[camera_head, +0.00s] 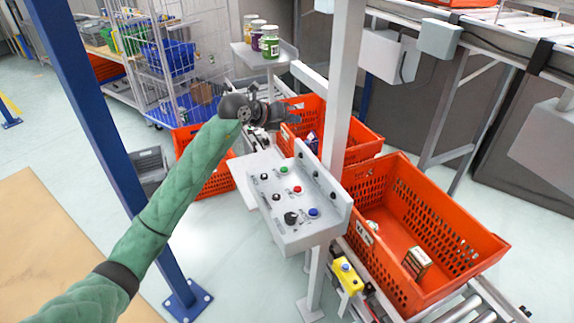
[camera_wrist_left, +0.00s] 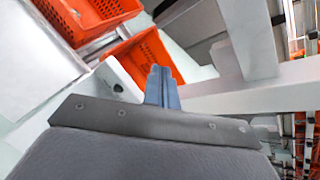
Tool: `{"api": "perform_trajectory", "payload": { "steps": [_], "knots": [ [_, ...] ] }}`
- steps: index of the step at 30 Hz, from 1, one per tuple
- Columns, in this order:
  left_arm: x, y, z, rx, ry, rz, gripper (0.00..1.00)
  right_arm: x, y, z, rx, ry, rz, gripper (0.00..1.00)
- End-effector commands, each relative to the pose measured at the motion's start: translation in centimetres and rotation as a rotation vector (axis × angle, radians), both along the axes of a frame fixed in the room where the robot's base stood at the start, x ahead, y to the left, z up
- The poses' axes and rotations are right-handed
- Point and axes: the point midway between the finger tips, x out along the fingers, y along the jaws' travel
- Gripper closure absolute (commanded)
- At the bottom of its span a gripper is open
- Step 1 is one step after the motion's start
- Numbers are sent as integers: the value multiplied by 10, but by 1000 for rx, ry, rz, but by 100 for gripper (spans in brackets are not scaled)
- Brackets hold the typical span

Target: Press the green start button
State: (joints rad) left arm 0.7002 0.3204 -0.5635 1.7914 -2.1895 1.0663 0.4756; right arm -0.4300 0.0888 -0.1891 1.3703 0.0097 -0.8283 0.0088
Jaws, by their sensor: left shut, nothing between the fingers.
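The green start button (camera_head: 283,170) sits near the top of a grey sloped control panel (camera_head: 285,238) on a post. A red button (camera_head: 297,189) and a blue button (camera_head: 313,212) are below it in the same row. My left gripper (camera_head: 293,112) is above and beyond the panel's upper edge, apart from the green button. Its fingers (camera_wrist_left: 162,84) are together and empty in the left wrist view. The green button cannot be made out in that view. My right gripper is in neither view.
An orange tote (camera_head: 470,242) with a few items stands on rollers right of the panel. Another orange tote (camera_head: 362,150) is behind the white upright post (camera_head: 343,75). A shelf (camera_head: 283,56) holds jars. A blue post (camera_head: 95,110) stands at left.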

Motion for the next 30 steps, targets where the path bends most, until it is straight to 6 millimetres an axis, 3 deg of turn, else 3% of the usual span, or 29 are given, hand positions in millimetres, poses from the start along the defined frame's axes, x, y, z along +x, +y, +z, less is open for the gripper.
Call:
{"api": "perform_trajectory", "payload": {
  "steps": [3,9,25,30],
  "knots": [
    [-3,14,-23,114,79,32,100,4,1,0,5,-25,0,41],
    [-14,28,-46,216,204,60,100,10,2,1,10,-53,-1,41],
    [-18,31,-51,218,256,81,100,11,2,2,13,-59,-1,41],
    [-18,31,-61,218,258,80,100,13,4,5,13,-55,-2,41]
  ]
}}
